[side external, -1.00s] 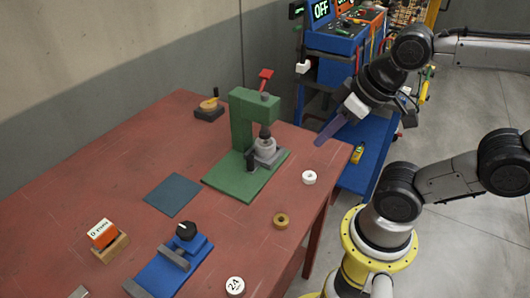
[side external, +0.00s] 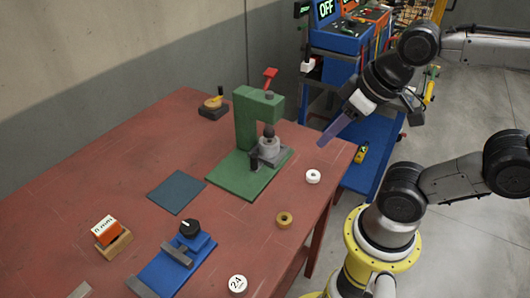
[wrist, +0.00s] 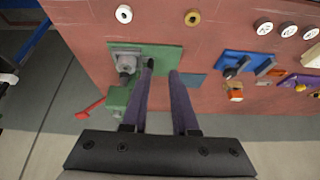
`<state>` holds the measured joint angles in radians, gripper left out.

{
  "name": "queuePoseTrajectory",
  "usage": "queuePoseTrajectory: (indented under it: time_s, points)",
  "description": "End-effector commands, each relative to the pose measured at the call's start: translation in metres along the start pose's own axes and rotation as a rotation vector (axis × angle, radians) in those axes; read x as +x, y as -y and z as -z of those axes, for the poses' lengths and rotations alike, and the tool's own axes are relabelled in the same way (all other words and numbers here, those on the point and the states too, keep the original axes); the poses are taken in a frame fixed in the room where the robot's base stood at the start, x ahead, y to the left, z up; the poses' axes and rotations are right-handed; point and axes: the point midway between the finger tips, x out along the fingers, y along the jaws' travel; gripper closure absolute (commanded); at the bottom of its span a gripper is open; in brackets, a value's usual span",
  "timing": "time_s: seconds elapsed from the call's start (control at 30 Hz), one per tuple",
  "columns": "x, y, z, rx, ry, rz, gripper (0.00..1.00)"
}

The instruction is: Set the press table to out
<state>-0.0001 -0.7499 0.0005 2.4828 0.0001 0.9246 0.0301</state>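The green press (side external: 243,125) stands on the red workbench, with a red lever (side external: 270,78) at its top. Its grey table (side external: 270,150) sits under the ram on the green base, with an upright black knob (side external: 254,163) at its near-left edge. In the wrist view the grey table (wrist: 125,60) lies left of the fingertips, and the knob (wrist: 150,64) shows close to the left fingertip in the picture. My gripper (side external: 322,141) is in the air to the right of the press, apart from it. Its two purple fingers (wrist: 162,70) have an empty gap between them.
A white round piece (side external: 313,176) and a brass ring (side external: 284,220) lie near the workbench's right edge. A blue fixture (side external: 178,262), a dark mat (side external: 177,192) and an orange block (side external: 106,229) are in front. A blue cart (side external: 375,150) stands beyond the edge.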

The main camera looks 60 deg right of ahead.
Motion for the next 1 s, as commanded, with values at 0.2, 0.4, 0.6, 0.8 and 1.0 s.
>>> queuePoseTrajectory:
  time_s: [0.2,0.4,0.6,0.8,1.0]
  points:
    - [-0.011,0.0,0.049,0.074,0.054,-0.007,0.61]
    - [0.009,-0.003,0.102,0.143,0.176,-0.026,0.61]
    - [0.054,-0.01,0.146,0.197,0.312,-0.049,0.61]
    - [0.103,-0.017,0.164,0.22,0.42,-0.064,0.61]
    - [0.125,-0.02,0.159,0.226,0.478,-0.07,0.61]
